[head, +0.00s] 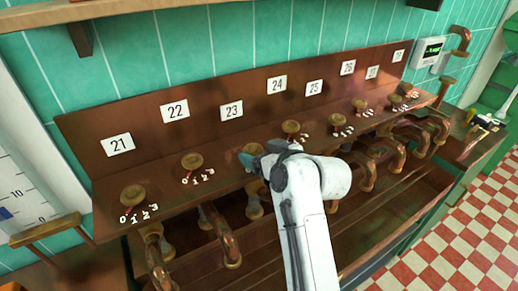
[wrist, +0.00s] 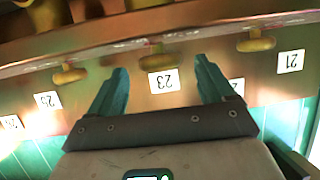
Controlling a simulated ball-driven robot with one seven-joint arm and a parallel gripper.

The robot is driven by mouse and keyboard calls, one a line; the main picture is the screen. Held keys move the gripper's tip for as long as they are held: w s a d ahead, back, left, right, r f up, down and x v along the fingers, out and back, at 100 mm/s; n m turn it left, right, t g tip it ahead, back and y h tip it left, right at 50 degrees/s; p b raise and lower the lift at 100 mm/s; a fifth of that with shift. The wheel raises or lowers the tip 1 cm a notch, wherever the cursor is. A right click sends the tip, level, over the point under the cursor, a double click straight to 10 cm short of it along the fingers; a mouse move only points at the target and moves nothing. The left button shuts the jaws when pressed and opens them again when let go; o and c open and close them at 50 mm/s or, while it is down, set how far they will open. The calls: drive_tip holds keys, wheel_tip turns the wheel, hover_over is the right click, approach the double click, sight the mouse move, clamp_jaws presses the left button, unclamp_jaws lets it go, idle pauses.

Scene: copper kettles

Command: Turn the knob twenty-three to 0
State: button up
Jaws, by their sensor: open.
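The white label plate 23 (head: 231,110) is on the upright wooden panel; it also shows upside down in the wrist view (wrist: 163,80). The brass knob (wrist: 152,62) by label 23 lies between my gripper's fingertips in the wrist view. My gripper (wrist: 161,64) is open, with one teal finger on each side of the knob and a visible gap to each. I cannot tell whether it touches the knob. In the head view my gripper (head: 250,160) mostly hides this knob and its number scale, so I cannot read its setting.
Knob 22 (head: 192,161) with its scale sits to the left, and knob 24 (head: 291,127) to the right. Bent copper pipes (head: 221,235) stick out below the ledge. A wooden shelf (head: 90,9) hangs at the upper left.

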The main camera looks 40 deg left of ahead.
drive_tip(key=shift+w+a+f, duration=0.2)
drive_tip(key=shift+a+f, duration=0.05)
drive_tip(key=shift+a, duration=0.4)
drive_tip(key=c, duration=1.1)
